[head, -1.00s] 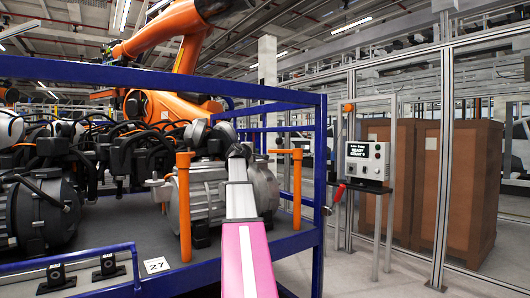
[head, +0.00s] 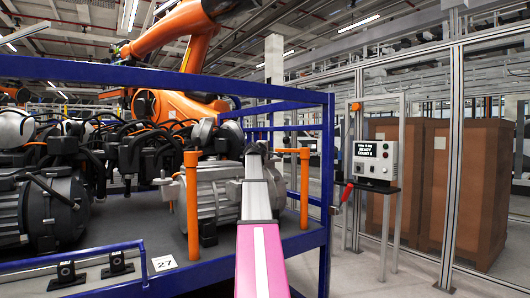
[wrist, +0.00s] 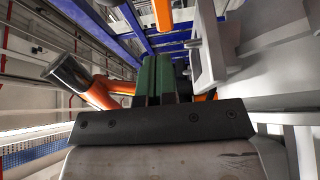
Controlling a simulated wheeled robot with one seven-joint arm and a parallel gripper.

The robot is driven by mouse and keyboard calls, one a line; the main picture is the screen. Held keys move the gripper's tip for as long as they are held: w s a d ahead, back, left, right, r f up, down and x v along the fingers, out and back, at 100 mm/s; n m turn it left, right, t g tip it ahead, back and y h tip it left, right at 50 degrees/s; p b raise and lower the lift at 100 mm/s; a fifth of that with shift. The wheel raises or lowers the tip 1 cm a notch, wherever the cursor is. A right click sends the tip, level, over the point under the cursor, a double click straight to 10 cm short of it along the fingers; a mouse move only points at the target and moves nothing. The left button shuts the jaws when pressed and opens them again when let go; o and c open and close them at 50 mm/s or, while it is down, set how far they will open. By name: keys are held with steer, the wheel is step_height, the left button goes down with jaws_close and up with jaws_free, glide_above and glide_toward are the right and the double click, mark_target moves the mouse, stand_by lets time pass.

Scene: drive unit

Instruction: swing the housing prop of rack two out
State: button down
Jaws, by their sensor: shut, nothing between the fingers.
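Two upright orange posts with short arms at their tops stand on the blue rack (head: 330,180), a left post (head: 192,207) and a right post (head: 305,189). I cannot tell which one is the housing prop. A grey drive unit (head: 215,190) sits between them, partly behind my arm. My gripper is at the far end of my pink and grey arm and is not clear in the head view. In the wrist view my gripper (wrist: 165,62) has its green fingers together and empty. An orange bar with a black end (wrist: 70,73) lies just left of the fingers.
More drive units (head: 55,205) with black cables crowd the rack's left. A plate marked 27 (head: 164,263) is on the front edge. An orange robot arm (head: 185,50) rises behind. A control box (head: 376,160) and mesh fence stand right. The wrist view shows grey metal (wrist: 250,45) close right.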

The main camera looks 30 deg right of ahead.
steer(key=x, duration=0.6)
steer(key=x, duration=0.4)
steer(key=shift+w, duration=0.4)
steer(key=shift+s+a, duration=0.2)
steer(key=shift+a, duration=0.35)
steer(key=s+a, duration=0.3)
steer(key=a, duration=0.9)
steer(key=shift+a, duration=0.3)
